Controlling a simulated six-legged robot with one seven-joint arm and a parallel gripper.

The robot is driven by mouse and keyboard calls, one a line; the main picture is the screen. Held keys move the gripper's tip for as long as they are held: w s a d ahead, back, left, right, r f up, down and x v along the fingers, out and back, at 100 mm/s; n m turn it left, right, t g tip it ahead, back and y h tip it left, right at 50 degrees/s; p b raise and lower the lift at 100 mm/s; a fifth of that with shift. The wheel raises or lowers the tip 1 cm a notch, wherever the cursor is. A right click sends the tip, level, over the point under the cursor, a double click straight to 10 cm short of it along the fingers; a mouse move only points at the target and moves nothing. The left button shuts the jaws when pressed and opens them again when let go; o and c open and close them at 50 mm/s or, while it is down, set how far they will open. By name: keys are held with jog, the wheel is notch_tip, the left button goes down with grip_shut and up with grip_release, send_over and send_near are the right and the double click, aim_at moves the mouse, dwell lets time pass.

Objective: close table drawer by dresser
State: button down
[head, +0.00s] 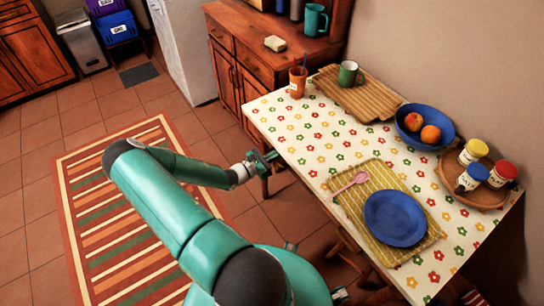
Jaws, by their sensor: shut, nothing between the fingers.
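The table (300,148) has a flowered top and runs from the dresser toward the lower right. The dresser (240,62) is reddish-brown wood and stands against the table's far end. My gripper (272,157) is shut and empty, beside the table's left edge near the dresser end. I cannot tell whether it touches the table. The table drawer cannot be made out; the table's front below the edge is mostly hidden by the tabletop and my arm.
The table holds a cutting board (350,98), a blue bowl (445,113), a blue plate (395,219) and a round tray (447,172) with jars. A striped rug (120,262) lies left of my arm. Tiled floor (35,215) is free farther left.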

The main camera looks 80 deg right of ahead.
jog(key=shift+s+d+r, duration=0.1)
jog(key=shift+s+d, duration=0.2)
jog(key=v, duration=1.5)
jog(key=shift+d, duration=0.1)
